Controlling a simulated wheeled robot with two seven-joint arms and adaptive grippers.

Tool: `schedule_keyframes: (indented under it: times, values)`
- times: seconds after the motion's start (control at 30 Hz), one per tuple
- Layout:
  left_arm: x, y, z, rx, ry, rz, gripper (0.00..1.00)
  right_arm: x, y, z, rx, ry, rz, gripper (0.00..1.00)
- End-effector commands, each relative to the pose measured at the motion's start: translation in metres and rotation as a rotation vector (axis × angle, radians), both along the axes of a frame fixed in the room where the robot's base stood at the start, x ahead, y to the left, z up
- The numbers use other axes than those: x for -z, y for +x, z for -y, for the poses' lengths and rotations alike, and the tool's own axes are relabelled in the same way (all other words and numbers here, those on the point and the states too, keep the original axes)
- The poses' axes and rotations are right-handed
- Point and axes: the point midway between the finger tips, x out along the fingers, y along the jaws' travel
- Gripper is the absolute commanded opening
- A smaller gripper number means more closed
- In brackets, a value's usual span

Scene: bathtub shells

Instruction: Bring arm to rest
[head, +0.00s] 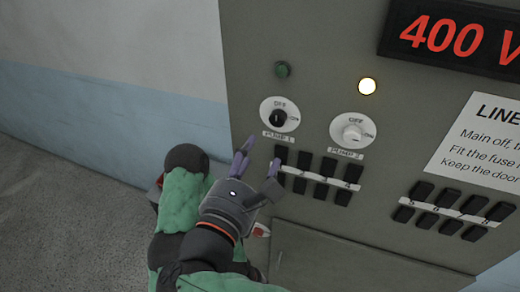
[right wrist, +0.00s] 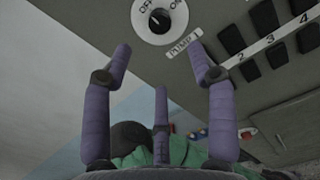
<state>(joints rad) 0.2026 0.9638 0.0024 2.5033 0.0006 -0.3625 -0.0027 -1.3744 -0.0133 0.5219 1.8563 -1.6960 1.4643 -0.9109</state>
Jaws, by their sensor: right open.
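My right gripper (head: 260,156) is open and empty in front of the grey panel (head: 330,55), just below the PUMP 1 switch (head: 279,116). In the right wrist view its purple fingers (right wrist: 159,55) are spread apart with nothing between them. The PUMP 1 switch also shows there (right wrist: 159,19), beyond the fingertips and apart from them; its pointer mark is towards OFF. My left gripper is not in view.
The PUMP 2 switch (head: 352,131), a row of black fuse blocks (head: 321,179) and another row (head: 454,211) are on the panel. A dark green lamp (head: 282,70) and a lit lamp (head: 367,86) sit above. Bare floor (head: 60,190) lies to the left.

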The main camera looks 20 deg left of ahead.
Motion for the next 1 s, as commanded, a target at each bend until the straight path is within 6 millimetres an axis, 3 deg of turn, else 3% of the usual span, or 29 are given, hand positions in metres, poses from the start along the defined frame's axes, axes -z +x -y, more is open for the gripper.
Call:
schedule_keyframes:
  times: [0.47, 0.57, 0.67, 0.77, 1.0]
  values:
    - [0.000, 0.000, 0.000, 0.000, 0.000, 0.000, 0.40, 0.000, -0.001, 0.000, 0.000, 0.000, -0.001, 0.58]
    - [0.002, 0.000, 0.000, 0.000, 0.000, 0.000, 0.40, 0.009, 0.003, 0.001, 0.004, -0.001, -0.018, 0.58]
    - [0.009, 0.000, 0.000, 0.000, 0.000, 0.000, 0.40, 0.039, 0.015, 0.004, 0.020, -0.001, -0.082, 0.58]
    - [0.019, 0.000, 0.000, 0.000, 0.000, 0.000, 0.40, 0.090, 0.034, 0.012, 0.049, 0.013, -0.196, 0.58]
    - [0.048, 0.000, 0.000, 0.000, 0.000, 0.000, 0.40, 0.243, 0.066, 0.047, 0.175, 0.123, -0.547, 0.58]
